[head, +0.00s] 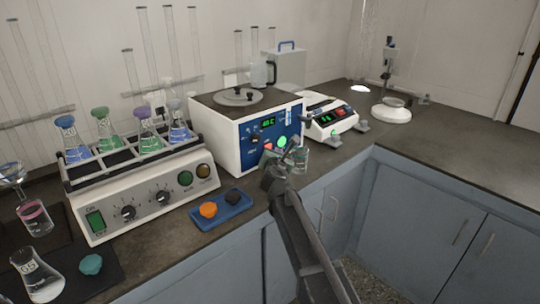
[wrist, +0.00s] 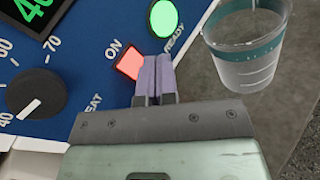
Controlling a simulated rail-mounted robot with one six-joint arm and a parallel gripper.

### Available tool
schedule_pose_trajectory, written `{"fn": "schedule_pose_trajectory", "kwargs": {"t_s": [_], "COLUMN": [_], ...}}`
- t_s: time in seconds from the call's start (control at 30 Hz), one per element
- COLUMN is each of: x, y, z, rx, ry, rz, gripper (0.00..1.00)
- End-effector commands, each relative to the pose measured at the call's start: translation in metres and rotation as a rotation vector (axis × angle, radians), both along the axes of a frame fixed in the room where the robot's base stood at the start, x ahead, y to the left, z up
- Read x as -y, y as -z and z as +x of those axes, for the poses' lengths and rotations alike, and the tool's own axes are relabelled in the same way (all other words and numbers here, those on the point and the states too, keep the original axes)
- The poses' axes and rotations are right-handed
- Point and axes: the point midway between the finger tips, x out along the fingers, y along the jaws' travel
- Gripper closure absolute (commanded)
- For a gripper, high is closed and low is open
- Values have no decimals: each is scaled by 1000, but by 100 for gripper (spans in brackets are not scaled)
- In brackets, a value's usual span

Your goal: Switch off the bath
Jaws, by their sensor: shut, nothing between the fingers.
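The bath (head: 224,146) is a white box with a blue front panel and a round lid on top. Its green display (head: 268,122) is lit. In the wrist view the panel shows a black knob (wrist: 30,103), a bright red switch (wrist: 129,63) marked ON, and a glowing green READY light (wrist: 163,18). My gripper (wrist: 158,62) is shut and empty, its purple-grey fingertips just right of the red switch, partly overlapping its edge in the picture. I cannot tell whether they touch it. In the head view my gripper (head: 276,158) is in front of the panel's lower right.
A glass beaker (wrist: 247,58) with a teal band is close to the right of my fingers. A shaker with flasks (head: 140,190) and a blue tray (head: 222,213) with orange and dark items are left. A white balance-like device (head: 330,118) is right of the bath.

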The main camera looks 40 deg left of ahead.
Motion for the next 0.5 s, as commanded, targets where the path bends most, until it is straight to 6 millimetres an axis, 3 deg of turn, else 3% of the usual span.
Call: {"fn": "schedule_pose_trajectory", "kwargs": {"t_s": [0.5], "x": [-8], "y": [3], "z": [1], "rx": [1], "ry": [0], "rz": [-1], "gripper": [100]}}
